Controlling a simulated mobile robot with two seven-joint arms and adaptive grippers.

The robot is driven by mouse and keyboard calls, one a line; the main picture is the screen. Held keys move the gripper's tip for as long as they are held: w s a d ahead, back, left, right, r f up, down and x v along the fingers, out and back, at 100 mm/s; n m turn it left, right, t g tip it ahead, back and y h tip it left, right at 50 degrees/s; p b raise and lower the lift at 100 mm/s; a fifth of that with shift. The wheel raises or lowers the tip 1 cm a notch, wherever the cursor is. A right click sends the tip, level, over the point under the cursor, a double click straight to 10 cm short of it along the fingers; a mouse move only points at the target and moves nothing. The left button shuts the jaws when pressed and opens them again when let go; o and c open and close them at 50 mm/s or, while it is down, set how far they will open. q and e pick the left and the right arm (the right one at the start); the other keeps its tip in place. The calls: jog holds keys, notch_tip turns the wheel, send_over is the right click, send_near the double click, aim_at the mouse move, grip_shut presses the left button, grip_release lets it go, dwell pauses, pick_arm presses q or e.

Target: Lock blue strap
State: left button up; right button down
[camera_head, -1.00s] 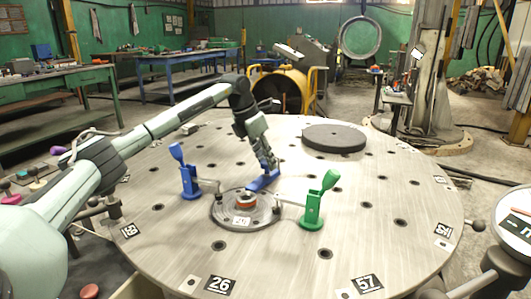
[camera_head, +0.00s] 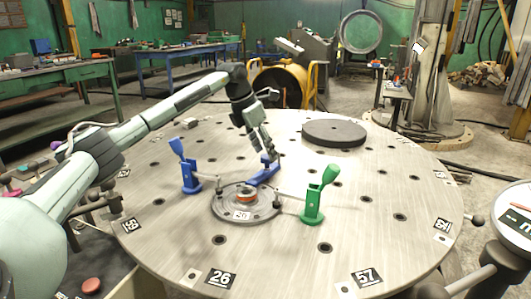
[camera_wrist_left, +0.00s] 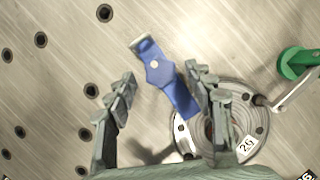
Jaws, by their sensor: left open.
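The blue strap (camera_head: 264,176) is a flat bar at the far-right edge of the round grey fixture (camera_head: 228,212), with a short raised end. In the left wrist view the strap (camera_wrist_left: 158,72) lies between my open fingers, its lower end over the fixture's rim (camera_wrist_left: 240,92). My left gripper (camera_head: 268,152) is open just above the strap's raised end; I cannot tell if a finger touches it. A red-and-white round part (camera_head: 246,197) sits at the fixture's middle. My right gripper is not in view.
A blue upright clamp (camera_head: 188,174) stands left of the fixture and a green one (camera_head: 316,200) stands right, each with an arm reaching toward it. A dark disc (camera_head: 334,133) lies further back. The rest of the perforated round table (camera_head: 400,200) is mostly clear.

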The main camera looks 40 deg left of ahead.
pick_arm(q)
jog(key=v, duration=1)
jog(key=shift+r, duration=0.3)
